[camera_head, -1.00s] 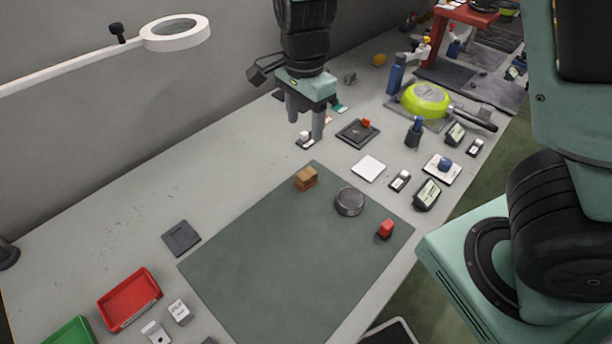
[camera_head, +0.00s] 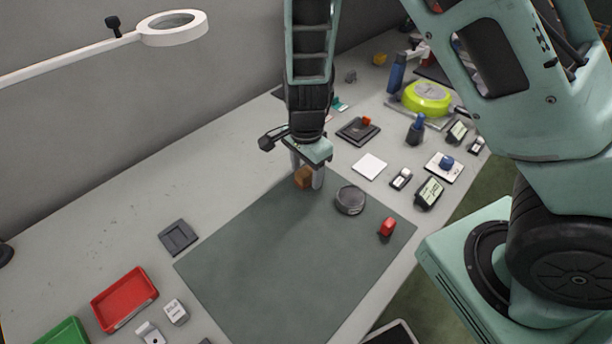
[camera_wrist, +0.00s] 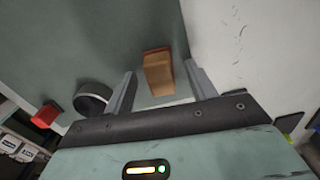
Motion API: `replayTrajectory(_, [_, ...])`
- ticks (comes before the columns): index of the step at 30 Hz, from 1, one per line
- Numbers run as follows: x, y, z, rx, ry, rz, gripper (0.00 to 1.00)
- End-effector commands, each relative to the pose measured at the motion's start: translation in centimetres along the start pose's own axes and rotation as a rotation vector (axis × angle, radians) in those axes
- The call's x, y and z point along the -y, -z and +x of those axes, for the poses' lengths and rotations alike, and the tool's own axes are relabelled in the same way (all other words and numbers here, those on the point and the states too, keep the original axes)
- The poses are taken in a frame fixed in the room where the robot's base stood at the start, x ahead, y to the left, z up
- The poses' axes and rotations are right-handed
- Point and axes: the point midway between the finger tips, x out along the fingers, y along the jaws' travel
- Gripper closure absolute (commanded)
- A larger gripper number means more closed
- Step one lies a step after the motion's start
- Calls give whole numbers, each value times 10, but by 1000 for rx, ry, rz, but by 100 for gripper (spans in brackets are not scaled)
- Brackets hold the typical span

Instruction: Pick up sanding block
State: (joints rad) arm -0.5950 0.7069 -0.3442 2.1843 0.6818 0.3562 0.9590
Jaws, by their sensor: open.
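The sanding block (camera_head: 303,178) is a small brown block at the far corner of the green-grey mat (camera_head: 250,270). It also shows in the wrist view (camera_wrist: 158,73), between and just beyond the fingertips. My gripper (camera_head: 307,180) is open over the block, with a finger to either side of it in the head view. In the wrist view my gripper (camera_wrist: 160,82) shows a gap between each finger and the block. Part of the block is hidden behind a finger in the head view.
A white square (camera_head: 369,167) and a dark tray (camera_head: 358,131) lie behind. A red tray (camera_head: 124,299) is at the front left. The mat's middle is clear.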

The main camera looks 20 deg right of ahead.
Motion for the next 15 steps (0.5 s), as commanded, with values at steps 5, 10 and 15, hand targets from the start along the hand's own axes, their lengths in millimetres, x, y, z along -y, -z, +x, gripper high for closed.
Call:
replayTrajectory(5, [0,0,8,-1,1,0,44])
replayTrajectory(10, [0,0,7,0,1,0,49])
replayTrajectory(15, [0,0,7,0,1,0,93])
